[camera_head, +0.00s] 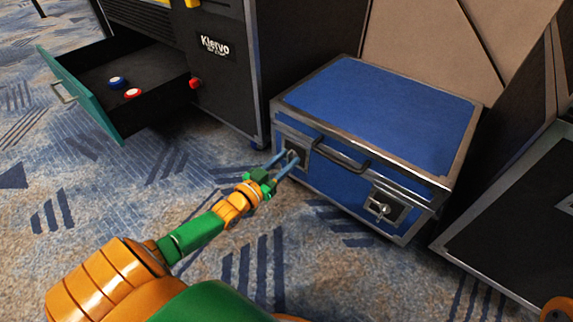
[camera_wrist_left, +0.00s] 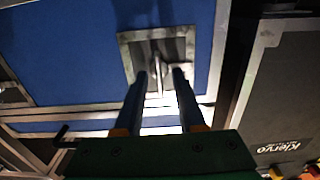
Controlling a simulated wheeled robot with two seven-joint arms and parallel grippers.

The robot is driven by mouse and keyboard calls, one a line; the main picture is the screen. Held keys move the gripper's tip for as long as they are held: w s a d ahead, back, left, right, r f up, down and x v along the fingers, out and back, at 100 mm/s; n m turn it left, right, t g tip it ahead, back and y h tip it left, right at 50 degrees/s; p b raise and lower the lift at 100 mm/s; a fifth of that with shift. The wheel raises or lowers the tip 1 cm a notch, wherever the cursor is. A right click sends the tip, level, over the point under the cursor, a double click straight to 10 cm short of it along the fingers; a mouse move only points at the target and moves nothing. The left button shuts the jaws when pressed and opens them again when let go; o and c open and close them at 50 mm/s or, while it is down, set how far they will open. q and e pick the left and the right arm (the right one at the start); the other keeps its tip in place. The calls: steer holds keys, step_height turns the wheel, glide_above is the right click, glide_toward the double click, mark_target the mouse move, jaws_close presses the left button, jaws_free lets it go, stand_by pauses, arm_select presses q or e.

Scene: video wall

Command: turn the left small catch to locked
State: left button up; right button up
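The blue case (camera_head: 375,105) with metal edges stands on the carpet. Its left small catch (camera_head: 297,151) is on the front face, partly hidden by my left gripper (camera_head: 283,162). In the left wrist view the catch plate (camera_wrist_left: 187,49) is a grey square with a thin upright lever (camera_wrist_left: 157,70). The fingers of my left gripper (camera_wrist_left: 160,76) are apart, one on each side of the lever, with gaps visible; contact is not clear. The right small catch (camera_head: 383,208) is on the same face, clear of the gripper. My right gripper is not in view.
A black handle (camera_head: 343,155) sits between the catches. At left, an open drawer (camera_head: 78,98) with a teal front holds a blue and a red button. Another dark case (camera_head: 520,220) is at right. Carpet in front is free.

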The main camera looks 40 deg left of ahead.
arm_select(q)
steer(key=shift+r, duration=0.1)
steer(key=shift+c, duration=0.2)
jaws_close()
